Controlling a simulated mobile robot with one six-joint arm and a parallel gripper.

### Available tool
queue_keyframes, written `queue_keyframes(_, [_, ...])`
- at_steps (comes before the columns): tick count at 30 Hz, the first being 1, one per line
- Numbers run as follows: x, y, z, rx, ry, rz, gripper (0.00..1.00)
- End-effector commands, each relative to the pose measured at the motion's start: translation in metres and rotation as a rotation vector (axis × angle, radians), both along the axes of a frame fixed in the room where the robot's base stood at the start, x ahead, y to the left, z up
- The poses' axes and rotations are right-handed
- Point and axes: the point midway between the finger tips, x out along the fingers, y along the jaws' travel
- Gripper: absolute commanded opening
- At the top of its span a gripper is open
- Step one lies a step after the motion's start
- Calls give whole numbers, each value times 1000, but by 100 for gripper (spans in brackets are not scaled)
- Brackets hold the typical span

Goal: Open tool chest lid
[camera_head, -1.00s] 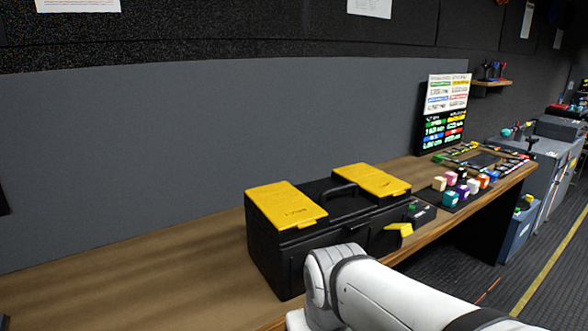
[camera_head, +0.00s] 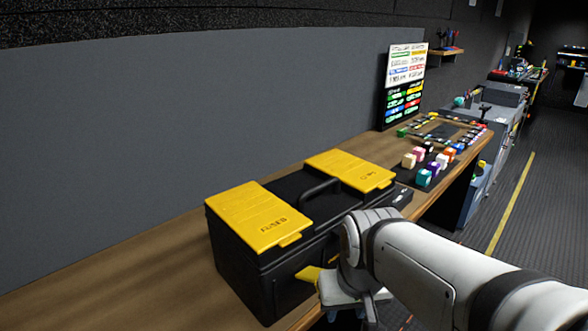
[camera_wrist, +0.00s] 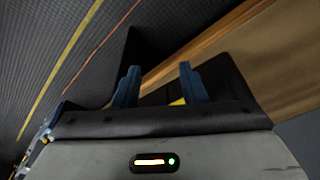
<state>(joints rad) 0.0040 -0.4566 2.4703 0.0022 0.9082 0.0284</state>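The tool chest (camera_head: 250,262) is a black box on the wooden bench with two yellow top panels, left (camera_head: 258,216) and right (camera_head: 350,170). A black carry handle (camera_head: 318,187) lies between them. The lid looks shut. A yellow latch (camera_head: 308,273) sticks out from the front, left of my arm. My arm hides the front's right part. In the wrist view my gripper (camera_wrist: 158,85) has its two blue fingers apart. A yellow bit (camera_wrist: 177,102) shows beside the right finger; I cannot tell whether they touch. In the head view the fingers are hidden.
The wooden bench (camera_head: 110,285) is bare left of the chest. Several coloured cubes (camera_head: 430,163) and a control panel (camera_head: 440,131) are to the right, with a lit screen (camera_head: 403,90) behind. A grey wall panel (camera_head: 180,120) backs the bench. The dark floor (camera_head: 480,225) is open at right.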

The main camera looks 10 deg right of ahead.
Motion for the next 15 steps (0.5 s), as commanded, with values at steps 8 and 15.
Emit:
queue_keyframes(8, [108, -22, 102, 115, 34, -371, 38])
queue_keyframes(15, [212, -29, 163, 226, 76, -749, 38])
